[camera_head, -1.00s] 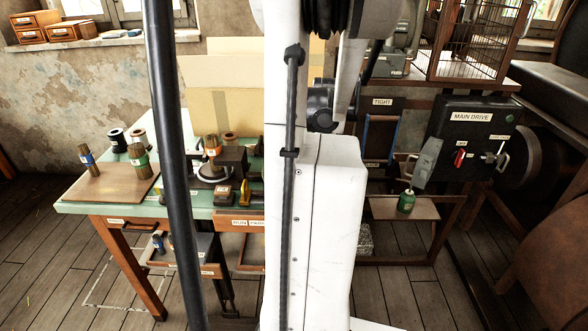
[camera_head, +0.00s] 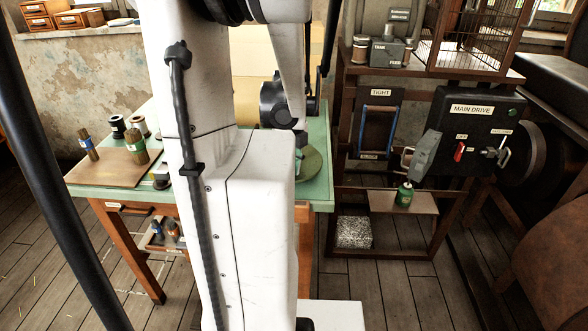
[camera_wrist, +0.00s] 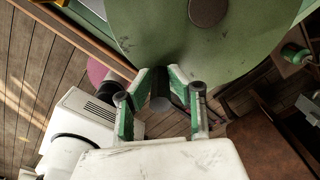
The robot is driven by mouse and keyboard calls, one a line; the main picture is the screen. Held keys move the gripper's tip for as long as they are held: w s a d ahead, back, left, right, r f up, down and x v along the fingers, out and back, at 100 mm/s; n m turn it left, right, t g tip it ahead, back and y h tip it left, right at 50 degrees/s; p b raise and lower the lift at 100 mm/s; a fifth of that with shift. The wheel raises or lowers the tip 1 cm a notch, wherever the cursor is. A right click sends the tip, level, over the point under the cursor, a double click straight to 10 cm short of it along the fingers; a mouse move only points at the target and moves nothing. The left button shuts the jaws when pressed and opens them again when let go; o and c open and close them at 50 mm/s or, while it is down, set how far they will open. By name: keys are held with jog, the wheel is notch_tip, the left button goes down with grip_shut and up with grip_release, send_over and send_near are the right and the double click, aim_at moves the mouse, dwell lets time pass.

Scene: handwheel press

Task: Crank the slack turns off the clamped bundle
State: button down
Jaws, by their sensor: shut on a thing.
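The green handwheel (camera_wrist: 195,40) fills the top of the wrist view, with a dark round hub (camera_wrist: 207,10). A dark cylindrical crank handle (camera_wrist: 160,92) stands at its lower rim. My gripper (camera_wrist: 160,82) is shut on this handle, one green-padded finger on each side. In the head view, a green disc that looks like the handwheel (camera_head: 312,172) shows partly past my arm at the table's right end. My gripper is hidden there behind my arm. The clamped bundle and most of the press are also hidden by my arm.
Two banded bundles (camera_head: 137,150) stand on a brown board (camera_head: 105,173) on the green-topped table (camera_head: 320,135). Spools stand behind them.

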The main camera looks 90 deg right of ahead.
jog(key=shift+w, duration=0.65)
jog(key=c, duration=1.6)
grip_release()
jog(key=shift+w, duration=0.1)
notch_tip(320, 180, up, 12)
